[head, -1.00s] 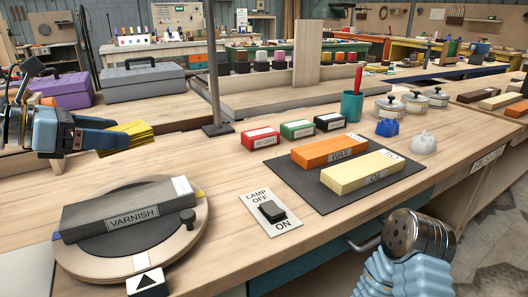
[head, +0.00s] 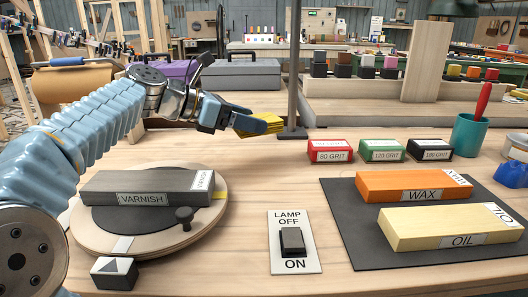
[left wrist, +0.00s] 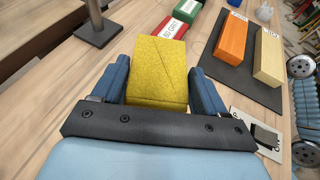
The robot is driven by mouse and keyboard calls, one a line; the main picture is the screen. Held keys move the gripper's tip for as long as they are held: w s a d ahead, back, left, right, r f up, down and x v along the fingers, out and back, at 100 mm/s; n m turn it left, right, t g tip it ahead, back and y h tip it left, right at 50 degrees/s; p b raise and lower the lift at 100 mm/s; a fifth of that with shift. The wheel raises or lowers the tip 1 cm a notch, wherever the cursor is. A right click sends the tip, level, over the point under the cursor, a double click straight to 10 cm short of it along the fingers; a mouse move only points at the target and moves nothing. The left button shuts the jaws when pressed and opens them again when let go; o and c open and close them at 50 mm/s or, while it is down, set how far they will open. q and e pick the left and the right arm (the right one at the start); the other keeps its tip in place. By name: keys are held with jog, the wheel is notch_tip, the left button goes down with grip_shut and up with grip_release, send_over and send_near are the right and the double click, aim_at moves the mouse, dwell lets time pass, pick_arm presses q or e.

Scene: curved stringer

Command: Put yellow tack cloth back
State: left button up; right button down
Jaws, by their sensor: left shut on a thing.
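The yellow tack cloth (head: 262,124) is a folded block at the tips of my left gripper (head: 228,117). My left gripper is shut on it and holds it over the bench, just left of the lamp post's foot. In the left wrist view the cloth (left wrist: 158,70) sits between the two blue fingers, with its far end sticking out past them. Its near end is hidden by the gripper. My right gripper is not clearly visible; part of my right arm shows at the right edge of the left wrist view.
A post on a dark foot (head: 291,133) stands close right of the cloth. Red (head: 330,150), green (head: 383,150) and black (head: 430,149) grit boxes lie right. A turntable (head: 90,232) bears the varnish block (head: 140,188). Wax (head: 412,187) and oil (head: 445,227) blocks lie on a dark mat (head: 345,215).

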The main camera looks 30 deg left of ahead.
pick_arm(q)
jog(key=b, duration=0.1)
send_over(258, 161)
jog(key=f, duration=0.5)
jog(key=shift+s+f, duration=0.2)
jog(key=shift+s, duration=0.05)
jog(key=shift+w+f+b, duration=0.15)
jog(key=shift+f+b, duration=0.25)
jog(key=shift+f, duration=0.5)
jog(key=shift+w+f+b, duration=0.1)
jog(key=shift+f+b, duration=0.25)
jog(key=shift+f, duration=0.55)
jog(key=shift+d, duration=0.1)
jog(key=shift+f, duration=0.1)
jog(key=o, duration=1)
jog(key=shift+o, duration=0.2)
jog(key=shift+r, duration=0.2)
jog(key=p+v, duration=0.1)
jog(key=v, duration=1.1)
jog(key=shift+f, duration=0.2)
